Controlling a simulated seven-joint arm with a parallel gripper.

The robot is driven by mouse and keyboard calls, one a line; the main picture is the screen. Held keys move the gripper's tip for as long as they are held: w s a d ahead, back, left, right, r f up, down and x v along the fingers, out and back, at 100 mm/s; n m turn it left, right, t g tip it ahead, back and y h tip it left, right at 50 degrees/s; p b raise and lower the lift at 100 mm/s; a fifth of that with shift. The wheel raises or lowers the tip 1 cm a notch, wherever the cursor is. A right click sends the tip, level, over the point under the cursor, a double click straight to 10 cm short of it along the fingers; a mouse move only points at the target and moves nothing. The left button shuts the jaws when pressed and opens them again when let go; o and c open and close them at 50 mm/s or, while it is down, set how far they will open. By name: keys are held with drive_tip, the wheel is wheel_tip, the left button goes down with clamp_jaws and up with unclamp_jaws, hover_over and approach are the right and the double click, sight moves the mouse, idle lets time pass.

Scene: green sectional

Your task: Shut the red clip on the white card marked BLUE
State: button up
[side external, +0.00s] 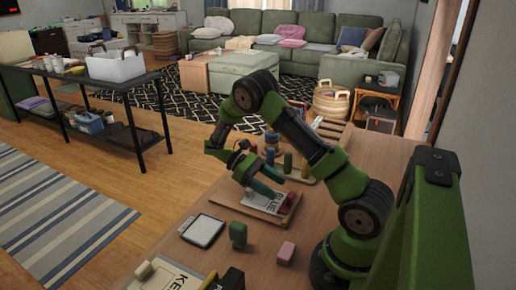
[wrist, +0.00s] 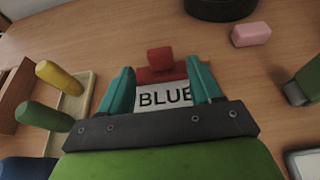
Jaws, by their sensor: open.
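The white card (side external: 262,204) marked BLUE lies on a wooden board (side external: 253,212) on the table; its lettering also shows in the wrist view (wrist: 163,98). The red clip (side external: 291,201) sits at one end of the card. In the wrist view the clip (wrist: 160,58) has a block standing above a wider red part at the card's far edge. I cannot tell whether its jaw is closed. My gripper (side external: 274,181) is low over the card with teal fingers. In the wrist view my gripper (wrist: 160,72) is open, one finger on each side of card and clip. The card's near part is hidden.
A pink block (side external: 286,252), a green block (side external: 238,235) and a white-faced tablet (side external: 203,230) lie nearby. A tray (wrist: 72,105) with yellow (wrist: 60,78) and green (wrist: 42,115) pegs is at left in the wrist view. Bare table lies beyond the clip.

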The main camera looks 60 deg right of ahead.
drive_tip(key=v, duration=0.6)
drive_tip(key=shift+w+r, duration=0.15)
drive_tip(key=shift+w, duration=0.2)
drive_tip(key=shift+d, duration=0.35)
drive_tip(key=shift+s+d+f+h, duration=0.2)
drive_tip(key=shift+s+f+h, duration=0.1)
drive_tip(key=shift+f+h, duration=0.25)
drive_tip(key=shift+s+f, duration=0.15)
drive_tip(key=shift+s, duration=0.15)
drive_tip(key=shift+s+a+r+t, duration=0.2)
drive_tip(key=shift+r+t, duration=0.1)
drive_tip(key=shift+t, duration=0.4)
drive_tip(key=s+a+r+m+t+y, duration=0.1)
drive_tip(key=s+a+r+m+t, duration=0.1)
drive_tip(key=a+r+t, duration=0.7)
drive_tip(key=s+a+r+m+t+y, duration=0.2)
drive_tip(key=s+a+r+t, duration=0.3)
drive_tip(key=a+r+t, duration=0.4)
drive_tip(key=shift+a+t, duration=0.5)
drive_tip(key=shift+t, duration=0.2)
